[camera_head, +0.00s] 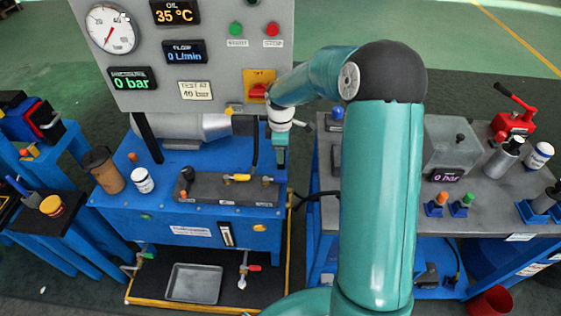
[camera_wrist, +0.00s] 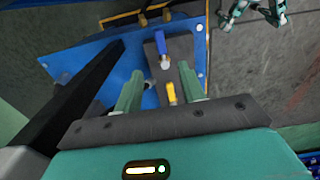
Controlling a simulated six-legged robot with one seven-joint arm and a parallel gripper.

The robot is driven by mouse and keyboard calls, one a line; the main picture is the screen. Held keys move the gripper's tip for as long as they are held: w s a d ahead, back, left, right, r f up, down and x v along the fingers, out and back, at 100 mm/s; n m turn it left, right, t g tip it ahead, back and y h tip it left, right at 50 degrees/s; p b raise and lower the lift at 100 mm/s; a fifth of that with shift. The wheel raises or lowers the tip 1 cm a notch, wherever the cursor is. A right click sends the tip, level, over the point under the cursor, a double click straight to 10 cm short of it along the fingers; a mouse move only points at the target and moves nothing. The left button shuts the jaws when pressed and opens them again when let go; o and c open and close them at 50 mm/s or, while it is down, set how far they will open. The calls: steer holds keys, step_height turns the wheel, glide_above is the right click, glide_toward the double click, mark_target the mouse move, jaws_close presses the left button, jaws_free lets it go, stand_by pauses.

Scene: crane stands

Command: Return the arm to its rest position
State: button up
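My teal arm (camera_head: 380,200) rises in the foreground of the head view, bends at a dark elbow and reaches left to the blue test stand. My gripper (camera_head: 279,160) hangs at its end beside the gauge panel, above the right end of the grey manifold block (camera_head: 215,188). In the wrist view its two green fingers (camera_wrist: 161,85) are apart with nothing held between them. A yellow valve handle (camera_wrist: 171,93) and a blue handle (camera_wrist: 159,46) on the block show beyond the gap. I cannot tell the exact clearance to the block.
The gauge panel (camera_head: 190,50) with a red-and-yellow switch (camera_head: 258,86) stands close left of my wrist. A brown cup (camera_head: 104,170) and white jar (camera_head: 143,180) stand on the blue stand. A grey bench (camera_head: 490,205) on the right carries a clear tank (camera_head: 450,145) and a red pump (camera_head: 513,122).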

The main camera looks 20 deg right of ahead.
steer(key=shift+r, duration=0.8)
steer(key=shift+s, duration=0.15)
